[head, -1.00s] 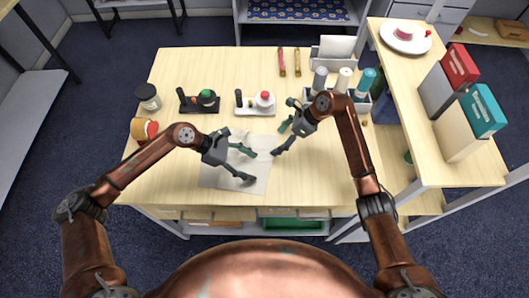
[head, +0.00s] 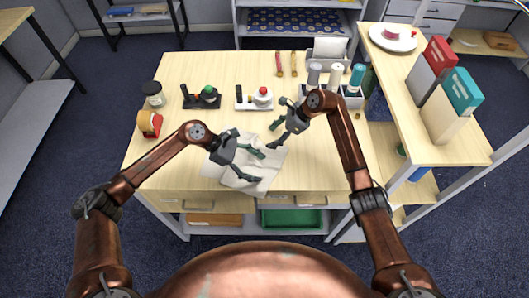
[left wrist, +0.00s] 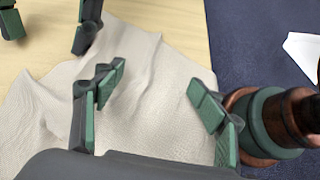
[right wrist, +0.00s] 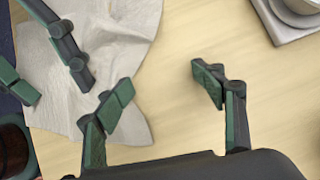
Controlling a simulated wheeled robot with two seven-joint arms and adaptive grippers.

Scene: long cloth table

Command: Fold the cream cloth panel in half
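The cream cloth panel (head: 270,170) lies creased and unevenly bunched near the table's front edge. Its ridges show in the left wrist view (left wrist: 155,115). My left gripper (head: 262,167) is over the cloth with its fingers apart; in the left wrist view (left wrist: 158,82) only wrinkled cloth shows between them, and I cannot tell whether they touch it. My right gripper (head: 271,137) is open at the cloth's far right side. In the right wrist view (right wrist: 163,82) bare wood shows between its fingers, and the cloth (right wrist: 115,35) is beside its left finger. The left hand hides part of the cloth.
Two small black and white stands (head: 203,103) (head: 255,98) with knobs are behind the cloth. A dark-lidded jar (head: 153,95) and an orange-red item (head: 150,123) sit at left. A bottle caddy (head: 350,100) is behind my right gripper. The table's right front is clear.

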